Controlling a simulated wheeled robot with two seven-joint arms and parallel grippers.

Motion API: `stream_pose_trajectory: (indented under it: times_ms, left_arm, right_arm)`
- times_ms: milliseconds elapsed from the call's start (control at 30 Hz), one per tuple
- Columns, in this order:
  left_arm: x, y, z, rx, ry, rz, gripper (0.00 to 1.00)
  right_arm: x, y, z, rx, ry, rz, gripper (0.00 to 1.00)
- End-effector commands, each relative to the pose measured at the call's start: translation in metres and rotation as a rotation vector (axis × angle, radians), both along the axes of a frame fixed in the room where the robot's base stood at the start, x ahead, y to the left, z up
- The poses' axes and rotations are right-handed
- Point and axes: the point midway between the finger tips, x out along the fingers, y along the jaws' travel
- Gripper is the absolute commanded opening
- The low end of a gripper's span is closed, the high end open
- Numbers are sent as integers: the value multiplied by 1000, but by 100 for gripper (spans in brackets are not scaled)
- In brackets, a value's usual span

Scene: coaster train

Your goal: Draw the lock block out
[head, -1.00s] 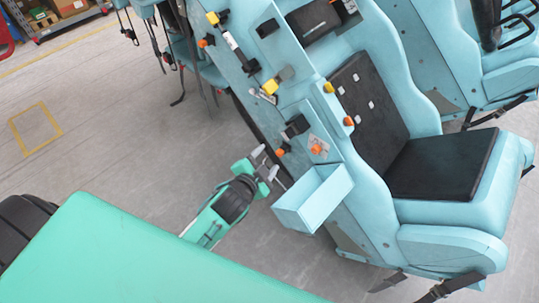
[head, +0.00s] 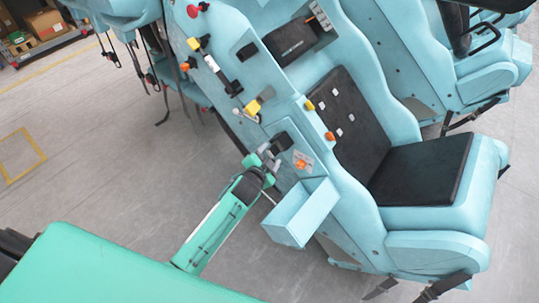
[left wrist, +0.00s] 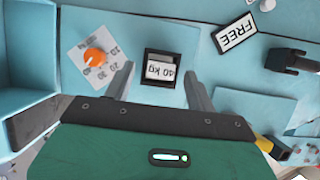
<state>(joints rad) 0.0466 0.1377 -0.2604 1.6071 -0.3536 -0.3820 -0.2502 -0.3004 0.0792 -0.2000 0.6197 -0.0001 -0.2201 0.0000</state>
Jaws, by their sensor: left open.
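My left gripper (head: 268,159) is at the light-blue side panel of the train seat, and its jaws are open. In the left wrist view its two fingers (left wrist: 160,72) stand apart. Between them, further in, is a black-framed square piece (left wrist: 160,68) with an upside-down "40 kg" label. No part is marked as the lock block, so I cannot tell for sure which one it is. A black handle-like block (left wrist: 290,61) sticks out right of the fingers, beside a "FREE" label (left wrist: 236,32). Contact between fingers and panel is not visible.
An orange dial (head: 301,164) with a number scale sits close to the gripper; it also shows in the left wrist view (left wrist: 94,57). Below it an open light-blue bin (head: 300,212) juts out. Open floor lies left.

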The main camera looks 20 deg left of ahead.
Motion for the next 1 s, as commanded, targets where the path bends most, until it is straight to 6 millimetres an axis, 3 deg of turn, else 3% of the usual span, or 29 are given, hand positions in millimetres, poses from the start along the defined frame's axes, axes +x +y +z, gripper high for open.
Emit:
stream_pose_trajectory:
  times_ms: [333, 600, 633, 767, 1000]
  left_arm:
    - [3, 0, -1, 0, 0, 0, 56]
    - [2, 0, -1, 0, 0, 0, 3]
    - [2, 0, -1, 0, 0, 0, 27]
    - [2, 0, -1, 0, 0, 0, 3]
    - [-3, 2, 0, 0, 1, 0, 3]
  right_arm:
    - [0, 2, 0, 2, -1, -1, 36]
    - [0, 1, 0, 1, -1, -1, 36]
    - [0, 1, 0, 1, -1, -1, 36]
    - [0, 0, 1, 0, -1, -1, 36]
    - [1, -2, 4, -2, 0, 0, 36]
